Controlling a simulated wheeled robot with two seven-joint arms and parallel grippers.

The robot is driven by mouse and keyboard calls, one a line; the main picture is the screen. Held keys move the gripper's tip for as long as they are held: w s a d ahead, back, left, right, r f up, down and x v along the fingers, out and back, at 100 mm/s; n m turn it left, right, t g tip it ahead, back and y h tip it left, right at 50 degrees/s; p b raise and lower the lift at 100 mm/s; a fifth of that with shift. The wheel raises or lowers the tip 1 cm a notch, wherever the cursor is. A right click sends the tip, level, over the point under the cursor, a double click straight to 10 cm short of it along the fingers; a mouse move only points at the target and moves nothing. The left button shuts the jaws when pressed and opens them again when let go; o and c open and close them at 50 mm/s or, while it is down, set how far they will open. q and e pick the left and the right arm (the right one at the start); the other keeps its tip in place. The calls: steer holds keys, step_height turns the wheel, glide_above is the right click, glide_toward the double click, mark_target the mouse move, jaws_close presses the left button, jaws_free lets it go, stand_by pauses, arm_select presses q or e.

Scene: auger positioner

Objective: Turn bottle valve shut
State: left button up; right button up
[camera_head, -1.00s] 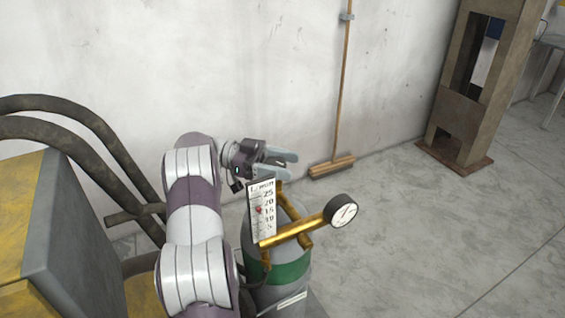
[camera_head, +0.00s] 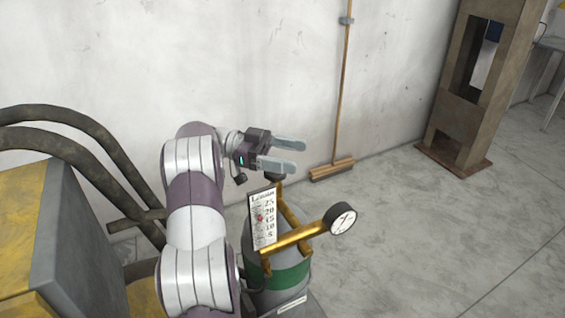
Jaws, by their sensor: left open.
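The gas bottle (camera_head: 278,275) is grey with a green band and stands upright at the lower middle. On its top are brass fittings (camera_head: 292,240), a white flow scale with numbers (camera_head: 263,217) and a round pressure gauge (camera_head: 340,218) to the right. A small dark knob (camera_head: 274,178) at the top of the brass looks like the valve, partly hidden behind my gripper. My left gripper (camera_head: 298,157) is open and empty, its two grey fingers pointing right, above the bottle top and apart from the flow scale. My right gripper is not in view.
A broom (camera_head: 332,168) leans on the white wall behind. A rusty metal frame (camera_head: 470,90) stands at the right. A yellow and grey machine (camera_head: 60,240) with thick dark hoses (camera_head: 70,120) is at the left. The floor to the right is clear.

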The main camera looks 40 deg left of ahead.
arm_select(q)
steer(key=w+d+r+b, duration=0.1)
steer(key=d+r, duration=0.4)
steer(key=d, duration=0.5)
steer(key=shift+d+r, duration=0.2)
steer(key=shift+r, duration=0.15)
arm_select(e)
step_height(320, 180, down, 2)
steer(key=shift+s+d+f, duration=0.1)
arm_select(q)
steer(key=shift+a, duration=0.1)
steer(key=shift+c, duration=0.2)
